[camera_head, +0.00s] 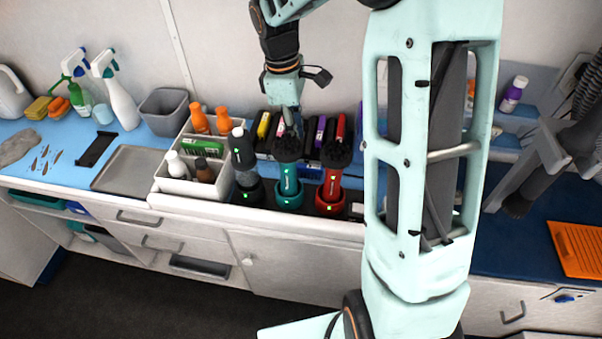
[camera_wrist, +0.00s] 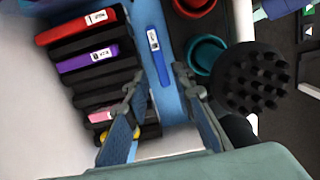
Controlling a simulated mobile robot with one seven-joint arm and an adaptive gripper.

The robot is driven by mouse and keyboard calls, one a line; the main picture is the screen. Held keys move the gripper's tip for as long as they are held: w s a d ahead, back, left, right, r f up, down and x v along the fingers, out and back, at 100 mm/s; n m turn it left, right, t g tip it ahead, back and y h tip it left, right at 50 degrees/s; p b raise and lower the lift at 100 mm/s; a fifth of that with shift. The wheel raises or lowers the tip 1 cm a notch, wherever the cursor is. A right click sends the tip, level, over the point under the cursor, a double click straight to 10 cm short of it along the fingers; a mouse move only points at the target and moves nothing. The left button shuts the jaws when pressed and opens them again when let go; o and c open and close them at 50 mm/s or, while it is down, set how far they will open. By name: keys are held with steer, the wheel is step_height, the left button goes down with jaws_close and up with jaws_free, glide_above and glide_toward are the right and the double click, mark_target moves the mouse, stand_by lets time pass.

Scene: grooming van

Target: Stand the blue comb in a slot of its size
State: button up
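The blue comb (camera_wrist: 154,42), with a white label, lies in the wrist view on the blue counter strip between the comb rack and the cups.
Upright tools in a black, a teal (camera_head: 288,184) and a red cup (camera_head: 330,190) stand in front of the rack. A black bristled brush head (camera_wrist: 252,78) is close right of my gripper. A white caddy (camera_head: 190,185) with bottles and a grey tray (camera_head: 130,168) are left.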

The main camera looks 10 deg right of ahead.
glide_above(301, 164)
steer(key=f, duration=0.5)
steer(key=shift+s+a+f, duration=0.2)
steer(key=shift+a+f, duration=0.05)
steer(key=shift+f, duration=0.15)
steer(key=f, duration=0.5)
steer(key=shift+w+d+b, duration=0.15)
steer(key=shift+d+b, duration=0.05)
steer(key=shift+b, duration=0.1)
steer(key=shift+c, duration=0.3)
jaws_close()
